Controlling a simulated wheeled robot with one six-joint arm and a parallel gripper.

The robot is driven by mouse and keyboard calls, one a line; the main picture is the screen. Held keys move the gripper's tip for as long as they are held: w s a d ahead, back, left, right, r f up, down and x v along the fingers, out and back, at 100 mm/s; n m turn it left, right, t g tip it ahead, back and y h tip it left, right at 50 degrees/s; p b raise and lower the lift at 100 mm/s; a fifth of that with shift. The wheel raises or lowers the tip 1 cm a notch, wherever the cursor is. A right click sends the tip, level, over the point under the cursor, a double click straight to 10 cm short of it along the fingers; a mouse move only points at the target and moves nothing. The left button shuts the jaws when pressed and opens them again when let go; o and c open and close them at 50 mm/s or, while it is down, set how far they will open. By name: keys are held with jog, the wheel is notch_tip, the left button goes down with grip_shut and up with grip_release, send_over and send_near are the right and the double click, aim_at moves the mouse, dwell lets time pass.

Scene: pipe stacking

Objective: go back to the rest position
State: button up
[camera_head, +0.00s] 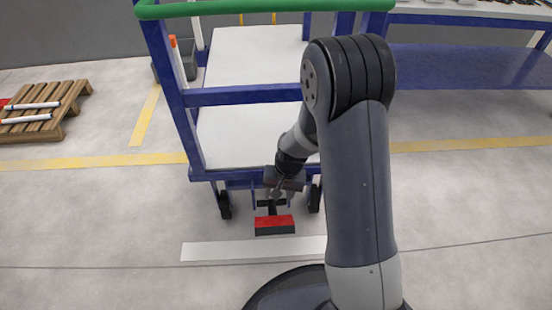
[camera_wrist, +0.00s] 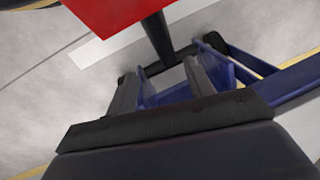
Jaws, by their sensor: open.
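My gripper (camera_head: 276,192) is low at the near end of a blue cart (camera_head: 240,97), just above and behind a red-topped black pedal (camera_head: 274,222). In the wrist view my gripper's two fingers (camera_wrist: 162,80) stand apart with nothing held between them. The red pedal top also shows in the wrist view (camera_wrist: 112,14), beyond the fingertips, with a dark stem running toward the cart. I cannot tell whether a finger touches the pedal's stem. My forearm hides part of the cart's right side.
The cart has a green handle (camera_head: 265,8), white shelves and black wheels (camera_head: 225,205). A wooden pallet (camera_head: 70,100) with pipes lies at the left. A blue table (camera_head: 460,65) stands at the back right. A white floor strip (camera_head: 220,251) lies before the cart.

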jog(key=f+b, duration=0.1)
jog(key=f, duration=0.2)
jog(key=a+f+b, duration=0.1)
jog(key=f+b, duration=0.1)
jog(key=f, duration=0.2)
jog(key=a+f+b, duration=0.1)
jog(key=f, duration=0.2)
jog(key=shift+w+f+b, duration=0.15)
jog(key=shift+f+b, duration=0.15)
jog(key=shift+b, duration=0.05)
jog(key=shift+r, duration=0.15)
